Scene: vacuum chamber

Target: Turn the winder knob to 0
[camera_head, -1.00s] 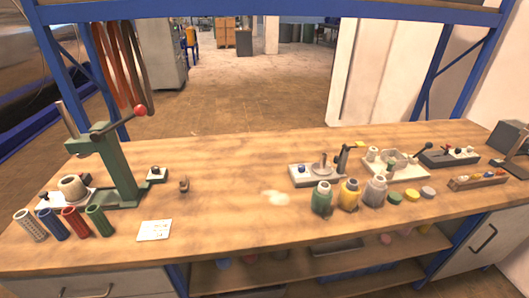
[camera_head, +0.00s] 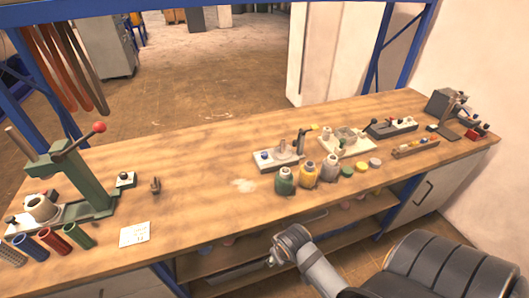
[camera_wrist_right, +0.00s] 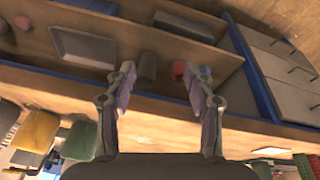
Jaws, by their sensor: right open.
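No label that names the winder is readable. A dark box with a small knob (camera_head: 125,179) sits beside the green press at the left. My right gripper (camera_wrist_right: 162,75) is open and empty in the right wrist view, with shelves behind it. My right arm shows in the head view in front of the bench's front edge, apart from the machines. My left gripper is not in view.
Green, yellow and grey bottles (camera_head: 307,174) stand in front of the mid-bench machine. A green lever press (camera_head: 88,182) and coloured tubes (camera_head: 53,241) are at the left. A white card (camera_head: 134,234) lies near the front edge. The wooden bench (camera_head: 195,200) is mostly clear between them.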

